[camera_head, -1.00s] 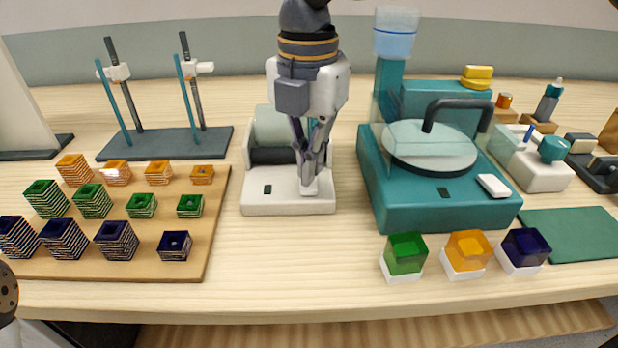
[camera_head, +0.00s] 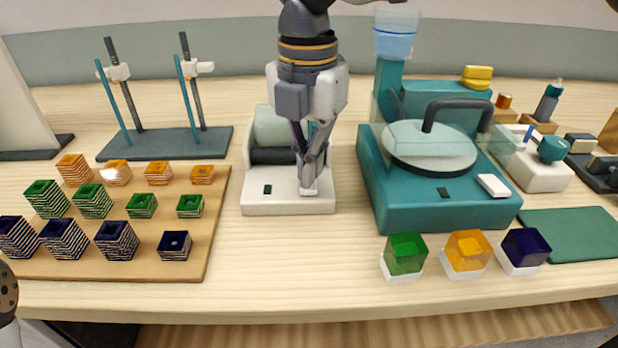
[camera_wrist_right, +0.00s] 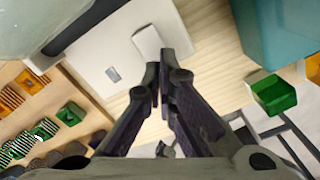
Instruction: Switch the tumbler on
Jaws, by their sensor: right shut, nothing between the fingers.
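The tumbler (camera_head: 257,205) is a white machine with a pale drum lying on a dark roller, in the middle of the table in the head view. Its white rocker switch (camera_wrist_right: 148,42) sits at the front right of its base, with a small dark window (camera_head: 267,189) to the left. My right gripper (camera_head: 310,188) points down over the switch, fingers together and empty. In the right wrist view its fingertips (camera_wrist_right: 158,72) are at the near end of the switch; I cannot tell whether they touch it. The gripper hides part of the drum. My left gripper is not in view.
A teal machine (camera_head: 400,205) with a round lid stands close on the right. A wooden board (camera_head: 110,270) with coloured blocks lies left, and a stand with clamps (camera_head: 165,145) behind it. Green, orange and blue cubes sit front right. The table before the tumbler is clear.

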